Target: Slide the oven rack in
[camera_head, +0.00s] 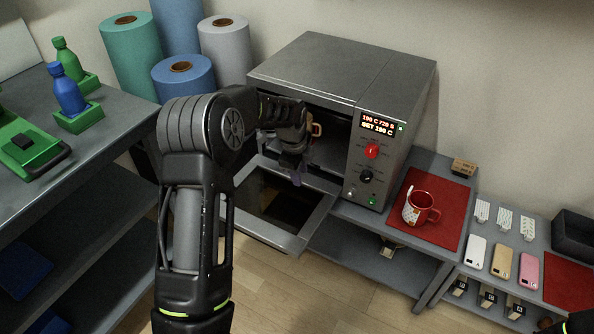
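The grey steel oven (330,68) stands on a grey table with its door (296,243) folded down open. My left arm reaches in from the lower left and covers much of the oven's opening. My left gripper (295,175) points down at the mouth of the oven, above the inner edge of the door. Its fingers are dark and small, so I cannot tell whether they are open or shut, or whether they touch the rack. The oven rack cannot be made out behind the arm and in the dark cavity.
A red-and-white mug (416,208) stands on a red mat (442,186) right of the oven. Phones and small packs lie farther right. Large rolls (131,52) stand behind on the left. A shelf with bottles (68,92) is at the left edge.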

